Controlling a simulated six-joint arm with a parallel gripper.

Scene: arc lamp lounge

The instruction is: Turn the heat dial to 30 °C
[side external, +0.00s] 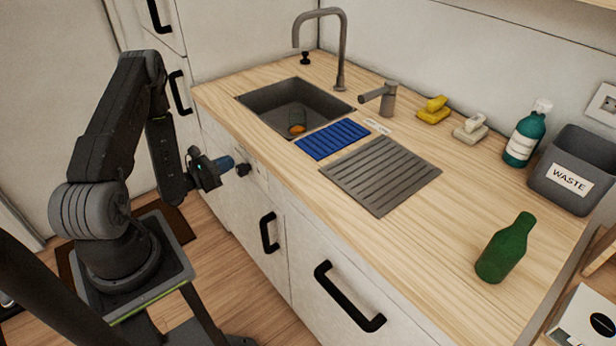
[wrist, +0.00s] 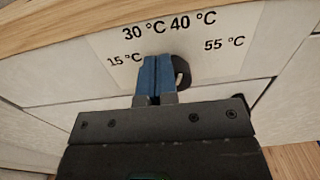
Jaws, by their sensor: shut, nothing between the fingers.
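The heat dial (wrist: 183,70) is a black knob on a pale panel on the cabinet front, partly hidden behind my fingers. In the side view the dial (side external: 243,169) is just right of my gripper (side external: 230,162).
The wooden counter edge (wrist: 60,25) overhangs above the panel. Black handles (side external: 268,232) stick out from the cabinet front below and right of the dial. The sink (side external: 295,105), drying rack, bottles and waste bin (side external: 575,165) are up on the counter.

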